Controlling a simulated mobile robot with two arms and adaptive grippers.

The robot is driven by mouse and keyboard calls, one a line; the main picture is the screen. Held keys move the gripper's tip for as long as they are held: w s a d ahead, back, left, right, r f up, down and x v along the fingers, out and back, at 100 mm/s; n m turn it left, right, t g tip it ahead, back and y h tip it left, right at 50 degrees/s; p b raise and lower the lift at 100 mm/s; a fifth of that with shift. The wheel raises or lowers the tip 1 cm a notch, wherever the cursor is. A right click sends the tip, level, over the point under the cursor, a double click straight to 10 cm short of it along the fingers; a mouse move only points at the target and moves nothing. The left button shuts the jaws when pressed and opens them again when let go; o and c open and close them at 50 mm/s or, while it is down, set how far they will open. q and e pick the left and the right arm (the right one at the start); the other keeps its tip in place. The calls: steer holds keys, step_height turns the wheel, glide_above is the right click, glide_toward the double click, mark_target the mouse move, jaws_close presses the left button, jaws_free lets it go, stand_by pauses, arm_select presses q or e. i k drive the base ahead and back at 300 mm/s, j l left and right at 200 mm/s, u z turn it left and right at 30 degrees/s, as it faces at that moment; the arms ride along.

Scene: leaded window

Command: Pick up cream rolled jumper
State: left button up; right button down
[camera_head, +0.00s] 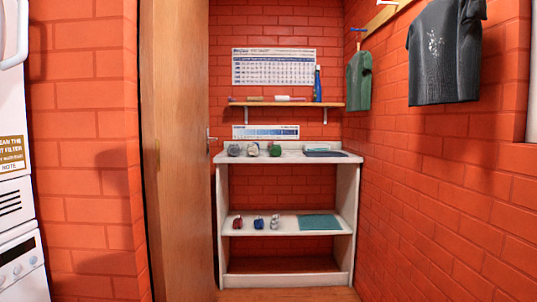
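Several small rolled garments stand in two rows on a white shelf unit (344,225) in an alcove ahead. On its top are a grey-blue roll (234,150), a pale patterned roll (253,150) and a green roll (274,150). On the middle shelf are a red roll (237,222), a blue roll (259,223) and a pale grey-white roll (274,222). They are too small to tell whether either pale roll is the cream jumper. Neither of my grippers is in view.
Flat folded cloths lie on the top (325,153) and middle shelf (319,223), right of the rolls. A wooden door (178,150) stands at left. A wall shelf (290,104) holds a blue bottle (317,84). Shirts (445,55) hang at right.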

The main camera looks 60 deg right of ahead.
mark_target(253, 149)
steer(key=i+l+z, duration=0.1)
steer(key=l+z, duration=0.15)
steer(key=l, duration=0.2)
steer(key=i+l+z, duration=0.2)
steer(key=l, duration=0.25)
steer(key=l+z, duration=0.25)
steer(key=l, duration=0.2)
steer(key=i+l+z, duration=0.2)
steer(key=l, duration=0.2)
steer(key=i+l+z, duration=0.45)
steer(key=l, duration=0.2)
